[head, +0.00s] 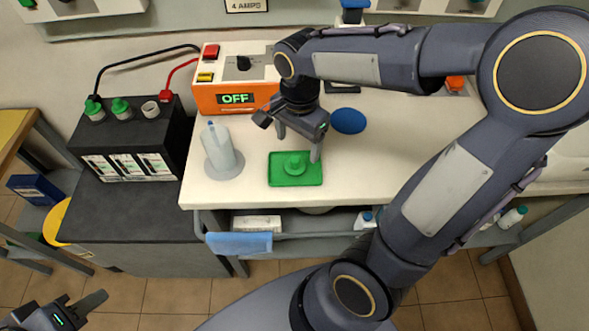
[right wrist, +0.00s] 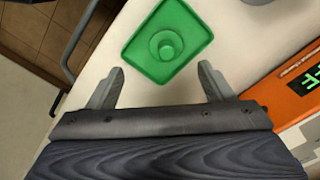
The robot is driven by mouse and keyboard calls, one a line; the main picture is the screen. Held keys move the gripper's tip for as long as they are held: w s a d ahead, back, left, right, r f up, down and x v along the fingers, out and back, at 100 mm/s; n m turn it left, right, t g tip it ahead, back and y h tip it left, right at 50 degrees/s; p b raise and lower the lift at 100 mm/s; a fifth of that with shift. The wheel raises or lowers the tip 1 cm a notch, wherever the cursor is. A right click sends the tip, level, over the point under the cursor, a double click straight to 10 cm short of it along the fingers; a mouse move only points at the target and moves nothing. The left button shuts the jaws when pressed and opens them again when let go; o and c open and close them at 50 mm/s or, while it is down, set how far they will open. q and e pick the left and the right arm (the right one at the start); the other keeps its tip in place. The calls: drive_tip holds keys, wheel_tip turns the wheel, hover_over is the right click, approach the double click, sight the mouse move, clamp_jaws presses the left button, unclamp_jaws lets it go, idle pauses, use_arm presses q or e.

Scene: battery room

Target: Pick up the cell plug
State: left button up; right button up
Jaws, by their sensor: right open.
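The green cell plug (head: 296,165) stands on a small green tray (head: 275,181) near the front edge of the white worktop. In the right wrist view the plug (right wrist: 166,45) is round with a raised knob, on the tray (right wrist: 196,34). My right gripper (head: 299,144) is above the tray, its fingers apart and empty. In the right wrist view its fingertips (right wrist: 161,70) lie just short of the tray, with the plug beyond the gap between them. My left gripper (head: 82,307) is at the bottom left corner, partly cut off; its opening is unclear.
A black battery (head: 135,140) at left has two green plugs and one pale opening on top. An orange charger (head: 222,97) reading OFF stands behind the tray. A jug (head: 221,147) stands left of the tray; a blue oval object (head: 348,121) lies right of the gripper.

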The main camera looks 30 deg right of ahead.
sight(295, 159)
drive_tip(key=shift+w+f, duration=0.15)
drive_tip(key=shift+f, duration=0.3)
drive_tip(key=f, duration=0.7)
drive_tip(key=shift+w, duration=0.4)
drive_tip(key=c, duration=1.1)
